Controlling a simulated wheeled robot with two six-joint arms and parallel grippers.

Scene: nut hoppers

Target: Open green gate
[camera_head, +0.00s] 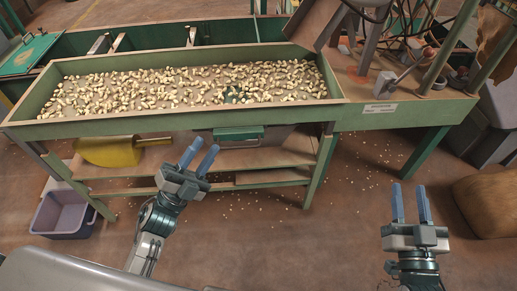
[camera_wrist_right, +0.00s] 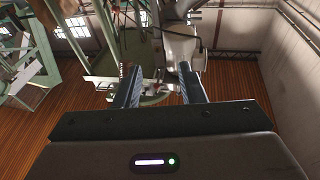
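A green gate plate (camera_head: 238,133) sits on the front side of the long nut hopper (camera_head: 60,131), near its middle-right. Whether it is open or shut is too small to tell. A small dark green part (camera_head: 232,96) shows among the nuts above it. My left gripper (camera_head: 198,158) is open and empty, in front of the hopper, left of and below the gate in the picture. My right gripper (camera_head: 411,204) is open and empty, low at the right, well apart from the gate. Its two parted fingers also show in the right wrist view (camera_wrist_right: 158,88).
A yellow scoop (camera_head: 108,151) lies on the shelf under the hopper. A purple bin (camera_head: 65,215) stands on the floor at left. A brown sack (camera_head: 486,205) is at right. Green table legs (camera_head: 424,153) stand below the bench.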

